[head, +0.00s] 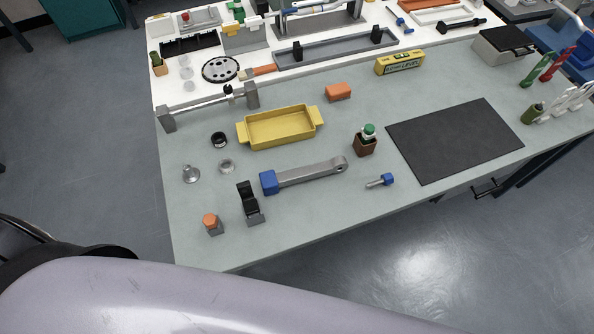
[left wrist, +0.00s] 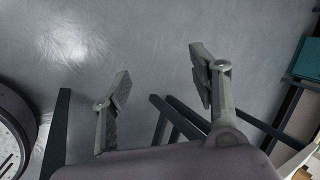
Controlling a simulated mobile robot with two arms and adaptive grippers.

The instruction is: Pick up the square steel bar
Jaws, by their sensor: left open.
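I cannot tell for certain which piece is the square steel bar. A thin grey bar (head: 207,103) spans two grey end blocks at the upper left of the workbench in the head view. A grey crank-like arm (head: 310,173) with a blue block at one end and a ring at the other lies mid-bench. My left gripper (left wrist: 162,85) is open and empty in the left wrist view, its two fingers spread above bare grey floor. No bar shows between them. Neither gripper shows in the head view.
Bare bench lies at the front middle. Dark legs stand near my left gripper.

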